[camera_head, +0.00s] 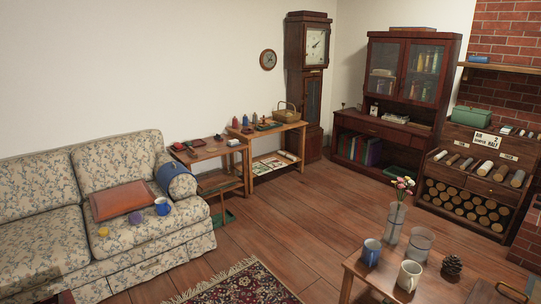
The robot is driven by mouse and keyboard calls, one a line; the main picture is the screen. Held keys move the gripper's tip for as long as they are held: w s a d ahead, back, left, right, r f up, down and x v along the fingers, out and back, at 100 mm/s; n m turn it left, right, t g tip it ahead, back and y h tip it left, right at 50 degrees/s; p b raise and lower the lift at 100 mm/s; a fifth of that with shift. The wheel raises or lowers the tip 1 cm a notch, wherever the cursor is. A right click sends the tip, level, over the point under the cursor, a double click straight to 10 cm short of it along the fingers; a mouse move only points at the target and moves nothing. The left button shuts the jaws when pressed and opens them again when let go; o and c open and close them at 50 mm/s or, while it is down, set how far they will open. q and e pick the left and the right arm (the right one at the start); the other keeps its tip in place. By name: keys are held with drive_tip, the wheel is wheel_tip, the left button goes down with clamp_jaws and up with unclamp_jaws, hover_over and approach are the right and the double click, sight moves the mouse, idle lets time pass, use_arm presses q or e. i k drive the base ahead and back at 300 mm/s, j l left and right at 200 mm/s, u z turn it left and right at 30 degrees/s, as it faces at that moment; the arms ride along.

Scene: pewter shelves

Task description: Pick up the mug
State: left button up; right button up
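A grey-blue mug (371,252) and a cream mug (409,277) stand side by side on the low wooden table (364,273) at the lower right. Neither of my grippers shows in the head view.
Open wooden floor (285,233) and a patterned rug (245,285) lie between sofa and table.

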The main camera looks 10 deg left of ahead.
sight(161, 205)
drive_tip(key=i+j+u, duration=0.25)
drive_tip(key=i+u, duration=0.15)
drive_tip(key=i, duration=0.3)
drive_tip(key=i+u, duration=0.4)
drive_tip(key=i, duration=0.3)
drive_tip(key=i+l+u, duration=0.2)
drive_tip(key=i+u, duration=0.2)
drive_tip(key=i, duration=0.3)
